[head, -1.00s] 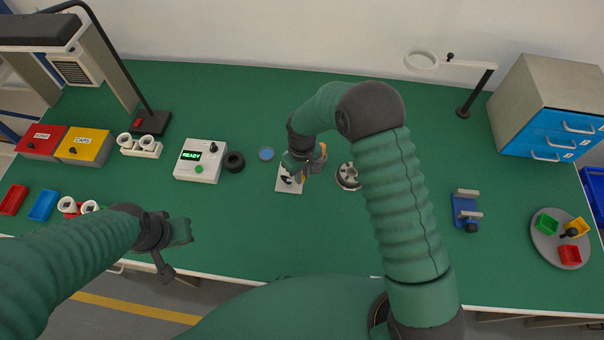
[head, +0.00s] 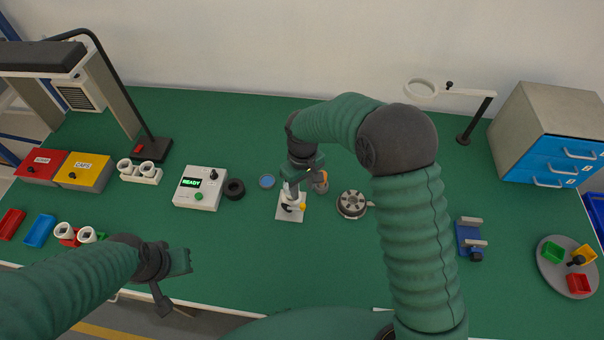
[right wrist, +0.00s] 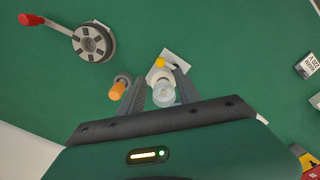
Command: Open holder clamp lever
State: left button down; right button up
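A small white plate (head: 285,213) with a black part and a yellow knob (head: 303,207) stands at mid-bench. In the right wrist view the plate (right wrist: 180,58) and yellow knob (right wrist: 160,63) lie just beyond my fingertips. My right gripper (head: 291,192) is above the plate; in the right wrist view its fingers (right wrist: 160,80) stand apart. A clear, bulb-like piece (right wrist: 163,93) shows between them, with what look like narrow gaps on both sides. What supports it is hidden. My left gripper (head: 172,278) is open and empty near the front edge, far from the plate.
An orange-topped piece (right wrist: 118,91) stands close beside my right fingers. A round grey device (head: 351,204) is right of the plate; its red-ended arm (right wrist: 32,19) shows in the wrist view. A blue disc (head: 267,181), black ring (head: 234,189) and READY box (head: 200,188) are left.

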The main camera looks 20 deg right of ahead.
notch_tip(320, 180, up, 8)
jog(key=shift+r, duration=0.15)
dwell(0.3)
jog(key=s+d+f+m+t, duration=0.1)
jog(key=s+d+m, duration=0.1)
jog(key=s, duration=0.6)
jog(key=s+d+f+m+t, duration=0.1)
jog(key=s+d, duration=0.3)
jog(key=s, duration=0.5)
jog(key=shift+s+f+m+t, duration=0.2)
jog(key=shift+f+m+t, duration=0.1)
jog(key=shift+m, duration=0.5)
